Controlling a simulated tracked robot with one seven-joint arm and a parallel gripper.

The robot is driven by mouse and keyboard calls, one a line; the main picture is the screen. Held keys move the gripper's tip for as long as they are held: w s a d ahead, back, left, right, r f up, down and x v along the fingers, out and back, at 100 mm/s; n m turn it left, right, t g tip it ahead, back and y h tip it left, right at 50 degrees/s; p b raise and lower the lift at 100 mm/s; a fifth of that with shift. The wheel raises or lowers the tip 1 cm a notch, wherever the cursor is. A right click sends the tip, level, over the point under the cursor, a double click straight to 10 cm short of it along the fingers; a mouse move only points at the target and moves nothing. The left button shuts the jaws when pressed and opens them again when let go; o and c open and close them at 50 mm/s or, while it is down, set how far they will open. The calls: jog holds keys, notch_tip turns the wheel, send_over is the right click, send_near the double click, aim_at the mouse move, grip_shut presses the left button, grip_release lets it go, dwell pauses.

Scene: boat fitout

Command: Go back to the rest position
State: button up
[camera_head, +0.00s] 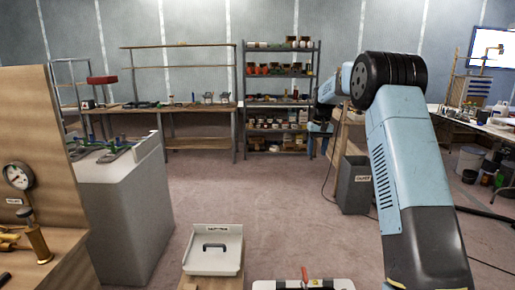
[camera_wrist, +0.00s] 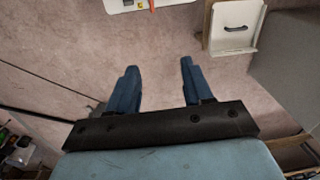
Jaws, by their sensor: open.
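My gripper (camera_wrist: 160,78) shows in the wrist view with its two blue fingers spread apart. Nothing is between the fingers; only bare floor shows behind them. In the head view my arm rises at the right and bends back at a black joint, and my gripper (camera_head: 320,128) shows small beyond it, partly hidden by the arm. It hangs in the air, apart from the things around it.
A white tray with a dark handle (camera_head: 213,262) sits at the bottom centre; it also shows in the wrist view (camera_wrist: 250,38). A grey bin (camera_head: 355,187) stands beside my arm. A shelf rack (camera_head: 242,100) and workbench (camera_head: 195,143) line the back. The middle floor is clear.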

jog(key=s+r+t, duration=0.1)
jog(key=s+r, duration=0.7)
jog(key=s, duration=0.5)
jog(key=s+r+t, duration=0.2)
jog(key=s+r, duration=0.6)
jog(key=s, duration=0.5)
jog(key=s+f+t, duration=0.1)
jog(key=s+f, duration=0.1)
jog(key=s, duration=1.1)
jog(key=s+f+t, duration=0.1)
jog(key=s+f, duration=0.2)
jog(key=s, duration=1.1)
jog(key=shift+s+a+f+m+t+h, duration=0.15)
jog(key=shift+a+f+m+t+h, duration=0.15)
